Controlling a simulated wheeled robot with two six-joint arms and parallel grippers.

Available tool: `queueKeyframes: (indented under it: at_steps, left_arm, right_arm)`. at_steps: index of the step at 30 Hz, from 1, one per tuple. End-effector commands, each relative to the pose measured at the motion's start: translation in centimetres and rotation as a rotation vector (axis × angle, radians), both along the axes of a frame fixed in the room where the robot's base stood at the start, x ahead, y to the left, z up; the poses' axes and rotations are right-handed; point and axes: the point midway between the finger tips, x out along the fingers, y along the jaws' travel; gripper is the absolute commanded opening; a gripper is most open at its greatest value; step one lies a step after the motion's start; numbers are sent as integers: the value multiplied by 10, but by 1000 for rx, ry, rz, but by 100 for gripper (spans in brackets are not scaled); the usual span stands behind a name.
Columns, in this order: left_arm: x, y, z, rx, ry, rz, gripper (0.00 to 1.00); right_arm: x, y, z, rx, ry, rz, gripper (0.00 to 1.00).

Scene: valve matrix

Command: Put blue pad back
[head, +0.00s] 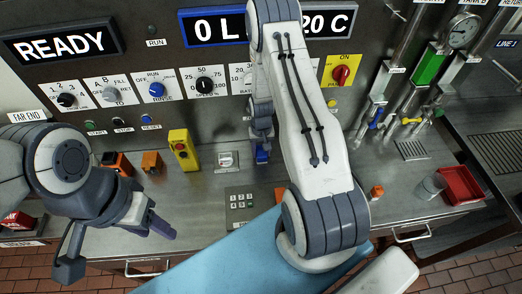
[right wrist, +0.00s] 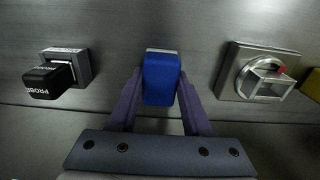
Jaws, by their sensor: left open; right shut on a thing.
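The blue pad (right wrist: 161,80) is a small upright block between the two fingers of my right gripper (right wrist: 161,103), which is shut on it. A pale strip shows just above the pad, against the grey metal panel; I cannot tell whether the pad touches the panel. In the head view the pad (head: 262,156) shows low at the panel, below my right gripper (head: 262,138), partly hidden by my right arm. My left gripper (head: 157,222) is open and empty over the front left of the worktop, away from the pad.
In the wrist view a black probe block (right wrist: 48,83) is left of the pad and a silver plate with a handle (right wrist: 255,75) is right. The head view shows a yellow box (head: 183,150), a keypad (head: 240,200), a red tray (head: 462,185) and a cup (head: 430,187).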

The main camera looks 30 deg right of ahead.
Motion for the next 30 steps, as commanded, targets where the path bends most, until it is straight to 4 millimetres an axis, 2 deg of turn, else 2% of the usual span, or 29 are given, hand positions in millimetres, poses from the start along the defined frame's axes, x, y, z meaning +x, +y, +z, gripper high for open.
queueKeyframes:
  at_steps: [1,2,3,4,13,17,23,30]
  left_arm:
    - [0,0,0,0,0,0,50]
    - [0,0,-1,0,0,0,50]
    - [0,0,-1,0,0,0,50]
    - [0,0,-1,0,0,0,50]
    - [0,0,-1,0,0,0,50]
    - [0,0,-5,0,0,1,50]
    - [0,0,-17,0,0,3,50]
    - [0,0,-32,0,0,5,50]
  right_arm:
    - [0,0,-1,0,0,0,4]
    - [0,0,-1,0,0,0,60]
    - [0,0,-1,0,0,0,76]
    - [0,0,-1,0,0,0,79]
    - [0,0,0,0,0,0,79]
    - [1,0,6,-1,-2,0,79]
    - [1,0,35,-2,-6,0,79]
    - [1,-1,81,-2,-7,0,79]
